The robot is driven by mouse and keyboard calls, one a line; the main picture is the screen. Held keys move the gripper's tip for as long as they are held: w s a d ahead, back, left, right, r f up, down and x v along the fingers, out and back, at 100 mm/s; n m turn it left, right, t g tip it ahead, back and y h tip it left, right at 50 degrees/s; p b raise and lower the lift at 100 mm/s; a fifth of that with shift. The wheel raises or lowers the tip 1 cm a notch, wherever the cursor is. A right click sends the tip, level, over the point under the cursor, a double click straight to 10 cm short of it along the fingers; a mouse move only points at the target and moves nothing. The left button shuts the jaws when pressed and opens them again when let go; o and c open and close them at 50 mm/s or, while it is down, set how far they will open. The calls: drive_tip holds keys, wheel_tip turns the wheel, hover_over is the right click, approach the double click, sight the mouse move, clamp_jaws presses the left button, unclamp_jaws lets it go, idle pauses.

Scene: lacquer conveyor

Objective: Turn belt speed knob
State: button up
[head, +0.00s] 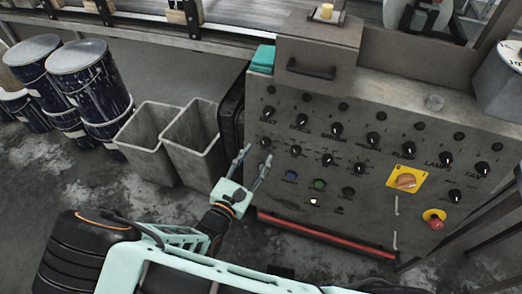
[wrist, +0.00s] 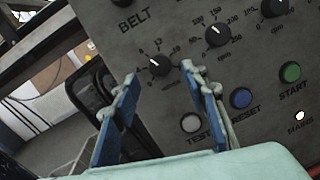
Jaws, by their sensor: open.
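The belt speed knob (wrist: 159,66) is a small black dial with a pale pointer line, below the word BELT on the grey control panel. In the wrist view it shows between and just beyond the fingertips of my gripper (wrist: 161,76). The fingers are apart, one on each side of it in that view, with nothing between them. In the head view my gripper (head: 257,154) is at the panel's left edge, close to the leftmost knob of the lower row (head: 265,142). I cannot tell whether the fingers touch the panel.
A white test button (wrist: 191,122), blue reset button (wrist: 240,98) and green start button (wrist: 290,72) sit near the right finger. More knobs fill the panel (head: 430,130), with a red emergency button (head: 434,218). Grey bins (head: 150,135) and drums (head: 85,75) stand left.

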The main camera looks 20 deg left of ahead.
sight(264, 145)
drive_tip(key=shift+w+d, duration=0.15)
drive_tip(key=shift+w, duration=0.7)
drive_tip(key=shift+w+d, duration=0.15)
drive_tip(key=shift+w, duration=0.7)
clamp_jaws()
